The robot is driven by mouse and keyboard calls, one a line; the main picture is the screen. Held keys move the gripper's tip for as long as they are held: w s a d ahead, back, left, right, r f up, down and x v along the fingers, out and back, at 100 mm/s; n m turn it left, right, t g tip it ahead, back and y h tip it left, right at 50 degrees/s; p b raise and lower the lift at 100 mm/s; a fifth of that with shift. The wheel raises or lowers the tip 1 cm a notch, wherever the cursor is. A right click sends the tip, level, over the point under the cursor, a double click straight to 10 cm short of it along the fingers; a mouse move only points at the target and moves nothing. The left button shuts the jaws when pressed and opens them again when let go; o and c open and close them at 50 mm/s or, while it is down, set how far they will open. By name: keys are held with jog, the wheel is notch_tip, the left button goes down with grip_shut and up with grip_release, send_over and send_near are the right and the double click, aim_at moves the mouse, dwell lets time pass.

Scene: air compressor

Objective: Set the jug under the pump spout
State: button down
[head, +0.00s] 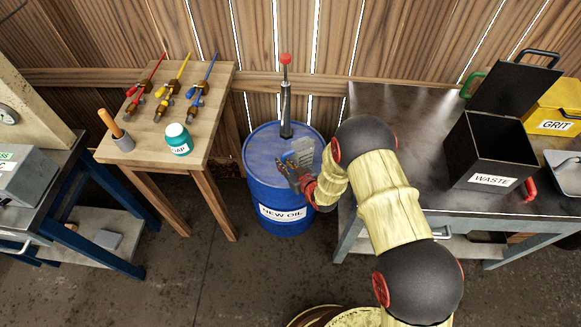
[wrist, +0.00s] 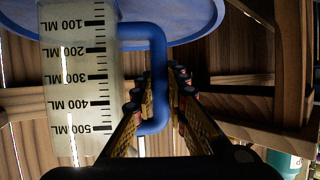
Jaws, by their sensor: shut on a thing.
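The jug (head: 303,150) is pale and translucent, over the right part of the blue drum's lid (head: 262,146), just right of the pump (head: 286,108). The pump stands upright with a red knob; I cannot make out its spout. In the wrist view the jug (wrist: 75,75) shows black marks, with 100 ML nearest the lid (wrist: 190,22), so it looks about upright. My gripper (head: 294,172) is shut on the jug's blue handle (wrist: 157,115), a finger on each side. I cannot tell whether the jug touches the lid.
A metal workbench (head: 400,110) with a black waste bin (head: 487,150) stands right. The plank wall is close behind the pump.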

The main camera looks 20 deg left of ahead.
jog(key=w+a+b, duration=0.1)
jog(key=a+b, duration=0.2)
jog(key=a, duration=0.5)
jog(key=shift+w+a, duration=0.15)
jog(key=shift+a, duration=0.15)
jog(key=shift+f+b, duration=0.7)
jog(key=shift+b, duration=0.1)
dwell(0.8)
jog(key=c, duration=1.7)
grip_release()
jog(key=v, duration=1.2)
